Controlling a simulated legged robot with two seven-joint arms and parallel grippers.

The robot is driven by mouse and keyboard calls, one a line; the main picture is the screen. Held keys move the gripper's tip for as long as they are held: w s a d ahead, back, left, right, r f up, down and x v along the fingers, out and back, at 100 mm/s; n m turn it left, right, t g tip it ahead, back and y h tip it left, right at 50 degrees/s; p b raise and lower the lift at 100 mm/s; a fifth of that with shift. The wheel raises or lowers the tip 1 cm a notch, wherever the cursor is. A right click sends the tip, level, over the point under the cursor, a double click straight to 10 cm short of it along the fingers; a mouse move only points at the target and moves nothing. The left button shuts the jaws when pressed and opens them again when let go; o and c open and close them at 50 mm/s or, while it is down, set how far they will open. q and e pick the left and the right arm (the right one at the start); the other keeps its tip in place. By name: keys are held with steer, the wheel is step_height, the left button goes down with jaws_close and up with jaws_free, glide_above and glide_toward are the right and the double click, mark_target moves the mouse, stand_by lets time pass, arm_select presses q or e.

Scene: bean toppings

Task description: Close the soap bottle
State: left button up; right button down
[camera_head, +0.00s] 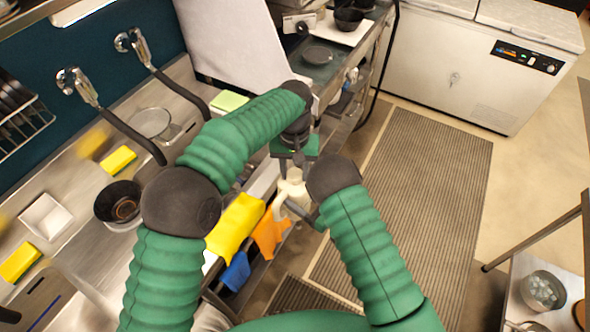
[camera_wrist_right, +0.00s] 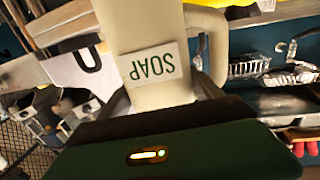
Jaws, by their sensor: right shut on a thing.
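The soap bottle (camera_head: 289,196) is a cream jug with a side handle, below the middle of the head view. In the right wrist view the bottle (camera_wrist_right: 152,30) shows large, its "SOAP" label upside down in the picture. My right gripper (camera_wrist_right: 165,92) is shut on the bottle's body, a finger on each side. My left gripper (camera_head: 298,160) points down at the bottle's top from above. Its fingers are small and partly hidden, so I cannot tell whether they are open or hold a cap. The bottle's mouth is hidden by the left gripper.
A steel sink counter (camera_head: 85,262) runs along the left, with a dark bowl (camera_head: 118,203) and yellow sponges. A yellow cloth (camera_head: 236,226) and an orange cloth (camera_head: 270,236) hang at its edge, close to the bottle. A ribbed floor mat (camera_head: 425,190) lies clear to the right.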

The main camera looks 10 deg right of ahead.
arm_select(q)
jaws_close()
steer(key=o, duration=1)
jaws_free()
step_height(320, 180, up, 12)
steer(key=shift+w+d+f, duration=0.1)
steer(key=shift+w, duration=0.05)
